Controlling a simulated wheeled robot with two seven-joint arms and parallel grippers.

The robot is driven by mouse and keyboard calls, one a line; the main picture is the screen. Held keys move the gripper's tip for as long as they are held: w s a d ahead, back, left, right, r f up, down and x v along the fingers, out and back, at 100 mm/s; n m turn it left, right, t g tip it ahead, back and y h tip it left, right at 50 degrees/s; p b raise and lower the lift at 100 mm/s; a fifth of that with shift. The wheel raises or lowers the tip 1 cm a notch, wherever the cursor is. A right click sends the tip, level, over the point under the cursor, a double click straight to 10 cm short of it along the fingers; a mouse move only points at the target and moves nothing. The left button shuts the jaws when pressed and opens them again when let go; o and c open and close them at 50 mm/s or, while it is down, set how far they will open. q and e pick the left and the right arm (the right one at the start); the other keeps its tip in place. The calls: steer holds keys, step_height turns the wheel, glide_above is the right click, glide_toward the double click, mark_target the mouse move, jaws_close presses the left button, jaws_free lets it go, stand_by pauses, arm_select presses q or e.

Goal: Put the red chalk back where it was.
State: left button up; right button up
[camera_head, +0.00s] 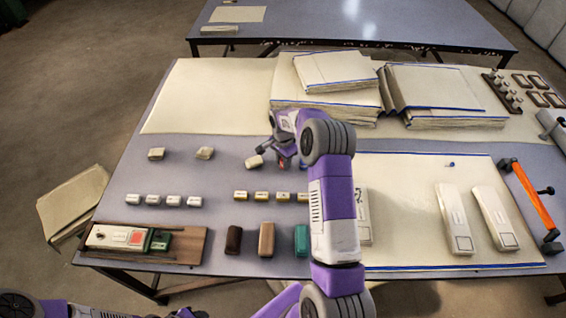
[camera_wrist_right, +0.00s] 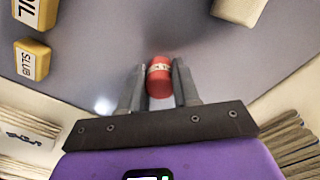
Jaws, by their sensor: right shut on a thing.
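The red chalk (camera_wrist_right: 160,78) is a short red cylinder with a pale printed band. It sits between the two fingers of my right gripper (camera_wrist_right: 158,92), which is shut on it. In the head view my right gripper (camera_head: 283,160) points down over the grey middle of the table, and only a small bit of red shows at its tips. I cannot tell whether the chalk touches the table. Of my left arm only parts show at the bottom left edge of the head view, and its gripper is not seen.
A row of yellow-topped labelled blocks (camera_head: 262,196) lies near the gripper, with white-grey blocks (camera_head: 168,200) further left. A loose pale block (camera_head: 254,162) is just left of the gripper. Stacked cloth (camera_head: 335,70) stands behind. A wooden tray (camera_head: 190,247) lies front left.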

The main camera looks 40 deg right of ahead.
steer(key=shift+f, duration=0.15)
steer(key=o, duration=1)
steer(key=shift+r, duration=0.25)
step_height(320, 180, up, 12)
steer(key=p, duration=0.2)
steer(key=shift+f+p, duration=0.1)
steer(key=shift+p, duration=0.3)
